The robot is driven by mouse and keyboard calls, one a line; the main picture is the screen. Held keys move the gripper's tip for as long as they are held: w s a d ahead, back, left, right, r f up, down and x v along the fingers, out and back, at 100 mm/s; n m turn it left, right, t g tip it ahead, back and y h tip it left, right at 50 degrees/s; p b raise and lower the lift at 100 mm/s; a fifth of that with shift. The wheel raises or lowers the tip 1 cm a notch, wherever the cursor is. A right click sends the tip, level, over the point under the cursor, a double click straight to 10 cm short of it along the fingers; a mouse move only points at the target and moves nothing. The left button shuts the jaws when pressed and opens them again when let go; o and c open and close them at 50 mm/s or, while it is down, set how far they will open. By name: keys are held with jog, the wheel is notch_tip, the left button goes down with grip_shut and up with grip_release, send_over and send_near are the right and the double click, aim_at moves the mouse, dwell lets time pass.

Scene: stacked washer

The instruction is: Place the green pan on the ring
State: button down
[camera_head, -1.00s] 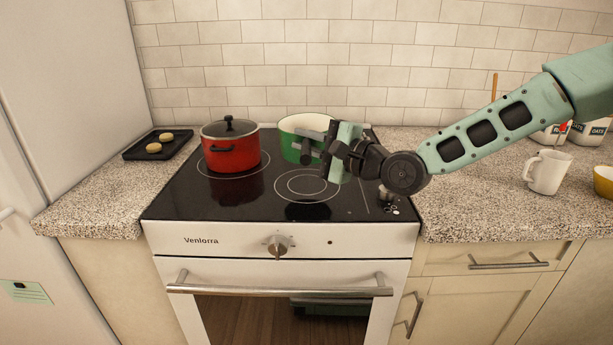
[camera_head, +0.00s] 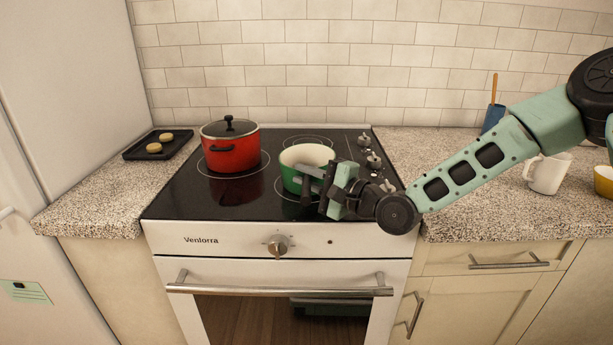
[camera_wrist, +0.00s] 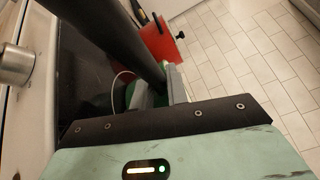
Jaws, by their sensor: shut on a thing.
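The green pan (camera_head: 288,176), with a cream inside, is upright at the front right of the black cooktop. My gripper (camera_head: 314,180) is at its right front side, shut on the pan's dark handle. I cannot tell if the pan's base touches the glass. Another ring (camera_head: 307,143) lies bare behind the pan. In the wrist view a sliver of green pan (camera_wrist: 130,92) shows between my fingers (camera_wrist: 160,92) and a dark bar.
A lidded red pot (camera_head: 232,155) stands on the left ring, close to the pan; it also shows in the wrist view (camera_wrist: 160,38). Knobs (camera_head: 373,160) line the cooktop's right side. A black tray (camera_head: 140,153) with biscuits, a white mug (camera_head: 547,174) and a yellow bowl (camera_head: 604,180) stand on the counters.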

jog(key=c, duration=1.4)
grip_release()
jog(key=shift+o, duration=0.2)
jog(key=v, duration=1.2)
jog(key=s+a+f+n+g+h, duration=0.3)
jog(key=s+f+n+g+h, duration=0.5)
jog(key=s+n, duration=0.3)
jog(key=s+d+r+n+g+h, duration=0.1)
jog(key=s+d+r+n+h, duration=0.2)
jog(key=s, duration=0.6)
jog(key=s+d+r+n+g+h, duration=0.2)
jog(key=s+d+r+n+h, duration=0.1)
jog(key=s, duration=0.6)
jog(key=shift+n, duration=0.6)
jog(key=shift+d+r, duration=0.1)
